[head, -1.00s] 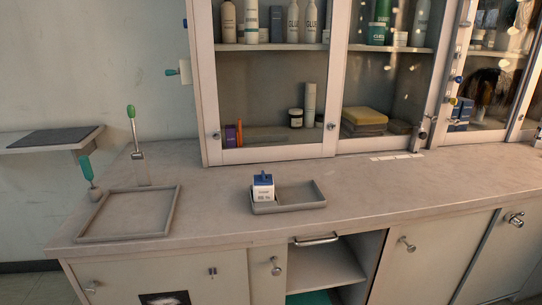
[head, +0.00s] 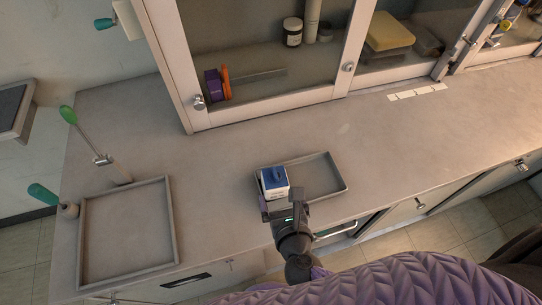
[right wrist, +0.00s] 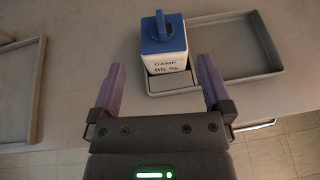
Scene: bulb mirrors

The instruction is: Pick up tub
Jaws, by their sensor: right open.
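The tub, a small white box with a blue lid and a blue handle on top (head: 273,181), stands in the left part of a shallow grey tray (head: 345,180) on the counter. In the right wrist view the tub (right wrist: 165,45) has "DAMP 55 %" printed on its front and stands upright. My right gripper (head: 284,204) is at the tray's front edge, just in front of the tub. In the right wrist view its purple fingers (right wrist: 160,66) are apart, with the tub ahead between and beyond their tips. Nothing is held. My left gripper is not in view.
A larger empty grey tray (head: 172,215) lies at the left, with two green-handled tools (head: 83,133) beside it. A glass-fronted cabinet (head: 270,115) stands behind the counter. The counter (head: 400,130) right of the small tray is largely clear.

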